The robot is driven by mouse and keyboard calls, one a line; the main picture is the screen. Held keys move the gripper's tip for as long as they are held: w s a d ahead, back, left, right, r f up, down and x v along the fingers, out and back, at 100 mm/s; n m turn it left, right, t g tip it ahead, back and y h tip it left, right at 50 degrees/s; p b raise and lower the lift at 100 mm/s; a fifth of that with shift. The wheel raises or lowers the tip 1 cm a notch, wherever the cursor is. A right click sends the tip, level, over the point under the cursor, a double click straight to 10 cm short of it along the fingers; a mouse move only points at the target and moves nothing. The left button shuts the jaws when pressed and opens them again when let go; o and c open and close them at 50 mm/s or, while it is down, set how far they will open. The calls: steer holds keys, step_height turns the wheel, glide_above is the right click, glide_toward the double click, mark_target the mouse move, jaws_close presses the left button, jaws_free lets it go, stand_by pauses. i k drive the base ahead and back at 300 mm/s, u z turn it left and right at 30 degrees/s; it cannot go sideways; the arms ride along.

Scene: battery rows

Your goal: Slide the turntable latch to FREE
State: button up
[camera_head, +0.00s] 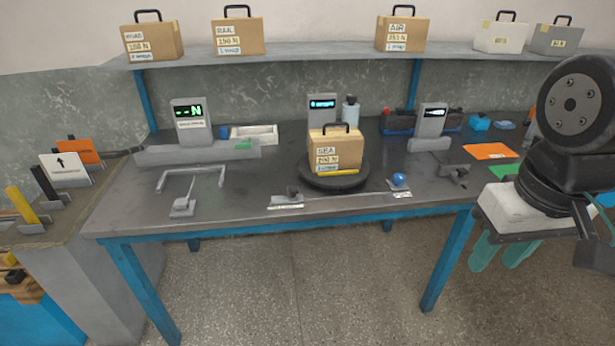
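The turntable (335,183) is a dark round disc on the grey workbench. A brown box (336,149) labelled SEA, with a black handle and a yellow strip low on its front, stands upright on it. At the bench's front edge, left of the turntable, a small dark knob (292,191) sits on a pale labelled plate (285,201). To the right, a blue ball knob (398,180) sits on another small plate. I cannot tell for sure which one is the latch; the lettering is too small to read.
A grey U-shaped bar fixture (190,174) stands on the bench's left. Display units (191,125) stand behind. An orange sheet (490,151) lies at right. Several boxes stand on the shelf (280,52). The floor in front is clear.

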mark_target(293, 190)
steer(key=z, duration=0.1)
steer(key=i, duration=1.05)
steer(key=u, duration=0.3)
